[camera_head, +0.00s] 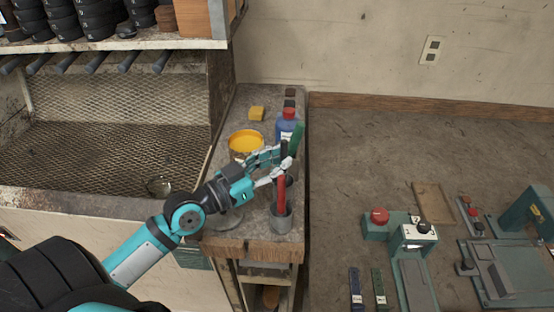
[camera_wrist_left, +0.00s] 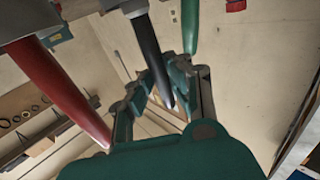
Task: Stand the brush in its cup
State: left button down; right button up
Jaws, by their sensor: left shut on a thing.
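My left gripper (camera_head: 282,166) reaches over the narrow bench from the left and is shut on the black-handled brush (camera_head: 284,149). In the left wrist view the black handle (camera_wrist_left: 150,58) runs between the fingers (camera_wrist_left: 163,88), with a grey part at its upper end in the picture. A red handle (camera_head: 281,192) stands upright in a grey cup (camera_head: 281,219) in front of the gripper. A green handle (camera_head: 298,139) rises just behind and right of the fingers. The black brush's lower end and whatever is under it are hidden by the gripper and the red handle.
A yellow-topped tin (camera_head: 246,142) stands close behind the gripper's wrist. A mesh-backed rack (camera_head: 120,95) stands to the left. A control box (camera_head: 377,217) is on the right.

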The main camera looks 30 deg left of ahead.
jog(key=shift+d, duration=0.2)
pick_arm(q)
jog(key=c, duration=1.2)
grip_release()
pick_arm(e)
jog(key=shift+d, duration=0.15)
pick_arm(q)
jog(key=shift+s+a+f, duration=0.1)
jog(key=shift+s+a, duration=0.1)
jog(key=shift+s, duration=0.25)
jog(key=shift+v, duration=5.5)
jog(key=shift+s, duration=0.1)
pick_arm(e)
jog(key=shift+s+a, duration=0.1)
jog(key=shift+a, duration=0.1)
